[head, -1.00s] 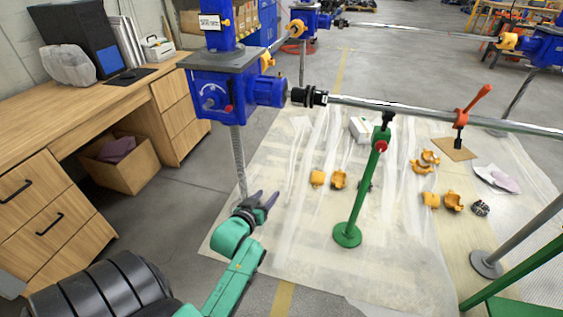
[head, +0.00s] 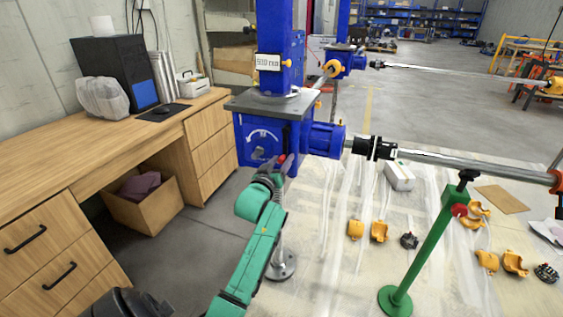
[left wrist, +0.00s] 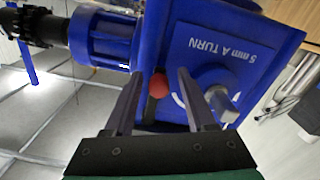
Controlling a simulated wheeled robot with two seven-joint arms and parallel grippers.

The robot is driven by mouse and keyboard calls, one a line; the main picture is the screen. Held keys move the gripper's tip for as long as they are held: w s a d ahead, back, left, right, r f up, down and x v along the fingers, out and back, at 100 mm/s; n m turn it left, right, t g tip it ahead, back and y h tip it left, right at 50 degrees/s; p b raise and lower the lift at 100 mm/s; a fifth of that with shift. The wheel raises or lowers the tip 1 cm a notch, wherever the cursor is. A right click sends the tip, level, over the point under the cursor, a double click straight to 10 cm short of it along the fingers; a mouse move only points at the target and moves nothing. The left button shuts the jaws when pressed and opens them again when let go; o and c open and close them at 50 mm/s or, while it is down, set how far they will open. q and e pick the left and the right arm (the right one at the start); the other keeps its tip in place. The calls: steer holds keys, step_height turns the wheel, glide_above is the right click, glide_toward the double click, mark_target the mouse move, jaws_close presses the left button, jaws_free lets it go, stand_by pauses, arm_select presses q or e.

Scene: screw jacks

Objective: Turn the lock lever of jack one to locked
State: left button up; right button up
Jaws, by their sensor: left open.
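Jack one, the near blue screw jack (head: 262,138), stands to the right of the desk; its blue housing also fills the left wrist view (left wrist: 245,57). The red knob of its lock lever (left wrist: 158,86) shows in the left wrist view, and a small red spot of it (head: 282,158) shows in the head view. My left gripper (left wrist: 160,78) is open, its dark fingers on either side of the red knob, close to the housing face. Whether they touch it I cannot tell. My right gripper is not in view.
A grey shaft stub (left wrist: 219,98) sticks out just right of the fingers. A black coupling (head: 374,148) and shaft run right from the jack's blue cylinder. A green stand (head: 425,250) props the shaft. The wooden desk (head: 60,172) is at left.

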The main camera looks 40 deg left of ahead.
arm_select(q)
steer(key=shift+d, duration=0.1)
jaws_close()
stand_by(1.3)
